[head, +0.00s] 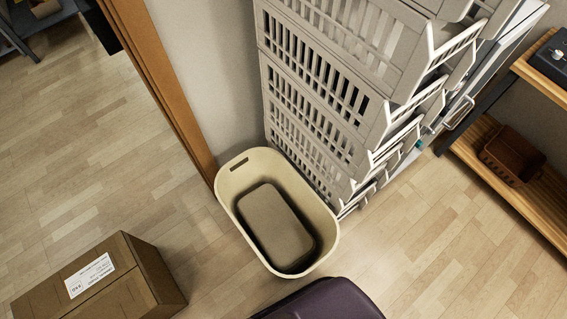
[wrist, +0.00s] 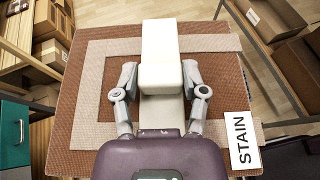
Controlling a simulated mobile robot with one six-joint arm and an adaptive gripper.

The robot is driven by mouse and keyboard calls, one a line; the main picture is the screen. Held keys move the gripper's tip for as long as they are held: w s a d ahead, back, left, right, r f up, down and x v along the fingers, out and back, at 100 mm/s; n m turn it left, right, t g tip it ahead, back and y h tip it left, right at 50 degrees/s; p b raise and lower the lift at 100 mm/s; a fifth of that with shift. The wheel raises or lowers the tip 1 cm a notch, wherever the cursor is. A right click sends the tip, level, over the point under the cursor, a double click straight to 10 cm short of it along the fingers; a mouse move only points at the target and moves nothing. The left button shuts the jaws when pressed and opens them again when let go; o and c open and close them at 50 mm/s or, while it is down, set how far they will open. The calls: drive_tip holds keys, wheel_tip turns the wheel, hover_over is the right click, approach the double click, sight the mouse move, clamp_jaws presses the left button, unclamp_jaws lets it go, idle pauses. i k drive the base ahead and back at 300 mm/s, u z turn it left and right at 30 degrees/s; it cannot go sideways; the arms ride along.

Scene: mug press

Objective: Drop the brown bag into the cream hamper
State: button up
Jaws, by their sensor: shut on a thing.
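The cream hamper (head: 325,221) stands on the floor in the head view, an open oval tub with a slot in its far wall. A dull brown rounded block (head: 272,222) shows inside it; it may be the brown bag, but I cannot tell for sure. In the wrist view my gripper (wrist: 160,82) is shut on a cream-white block (wrist: 160,42), with one grey finger on each side. The hamper is not in the wrist view, and my fingers are not in the head view.
Stacked grey crates (head: 315,70) rise right behind the hamper. A cardboard box (head: 100,285) sits at lower left, and a wooden shelf (head: 500,180) at right. Below my gripper is a brown surface (wrist: 80,110) with a STAIN label (wrist: 241,140).

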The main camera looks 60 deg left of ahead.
sight(279, 224)
drive_tip(key=z, duration=0.05)
drive_tip(key=k, duration=1.7)
drive_tip(key=u, duration=1.35)
